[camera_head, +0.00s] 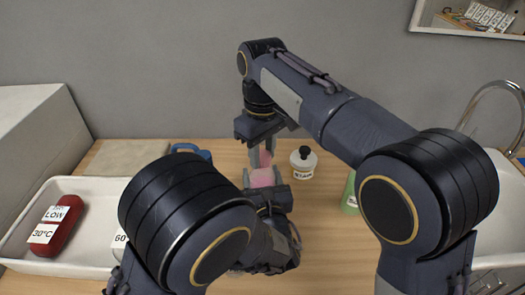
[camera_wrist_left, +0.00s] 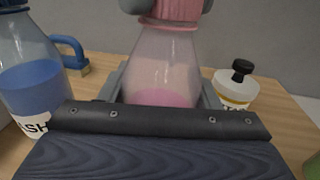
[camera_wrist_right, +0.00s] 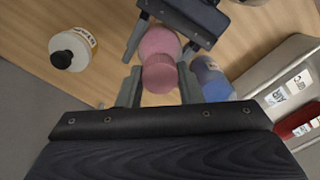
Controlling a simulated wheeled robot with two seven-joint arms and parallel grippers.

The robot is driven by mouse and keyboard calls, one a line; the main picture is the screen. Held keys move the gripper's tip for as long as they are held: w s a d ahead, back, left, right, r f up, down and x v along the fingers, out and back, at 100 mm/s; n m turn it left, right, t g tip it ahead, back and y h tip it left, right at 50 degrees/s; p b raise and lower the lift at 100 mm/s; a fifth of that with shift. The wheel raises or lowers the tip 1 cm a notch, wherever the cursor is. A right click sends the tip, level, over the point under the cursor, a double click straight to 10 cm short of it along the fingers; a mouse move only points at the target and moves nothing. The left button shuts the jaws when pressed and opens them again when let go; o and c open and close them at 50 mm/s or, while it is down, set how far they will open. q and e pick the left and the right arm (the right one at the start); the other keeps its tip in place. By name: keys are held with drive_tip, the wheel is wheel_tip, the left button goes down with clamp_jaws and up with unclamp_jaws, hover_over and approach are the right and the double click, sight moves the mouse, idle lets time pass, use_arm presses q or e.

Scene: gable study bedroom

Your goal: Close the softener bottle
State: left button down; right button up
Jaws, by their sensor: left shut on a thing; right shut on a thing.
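The softener bottle (camera_head: 264,177) is a clear, tapered bottle with pink liquid, upright over the wooden worktop. My left gripper (camera_wrist_left: 163,90) is shut on its body, one finger on each side. A ribbed pink cap (camera_wrist_left: 174,9) sits at the top of the neck, and it also shows in the right wrist view (camera_wrist_right: 160,77). My right gripper (camera_wrist_right: 160,88) is shut on the cap from above. Cap and neck look in line and touching; I cannot tell how tight the cap is. My arms hide part of the bottle in the head view.
A white bottle with a black cap (camera_head: 303,162) stands to the right, and a green bottle (camera_head: 350,192) beyond it. A blue wash bottle (camera_wrist_left: 32,80) stands left of the softener. A tap (camera_head: 490,88) is at right.

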drive_tip(key=o, duration=1.2)
drive_tip(key=shift+c, duration=0.2)
drive_tip(key=shift+r, duration=0.1)
wheel_tip(320, 180, up, 7)
drive_tip(key=shift+r, duration=0.15)
use_arm(q)
drive_tip(key=shift+c, duration=2)
unclamp_jaws()
drive_tip(key=s+d+b, duration=0.1)
drive_tip(key=s, duration=0.6)
drive_tip(key=shift+s, duration=0.4)
use_arm(e)
drive_tip(key=shift+f, duration=0.6)
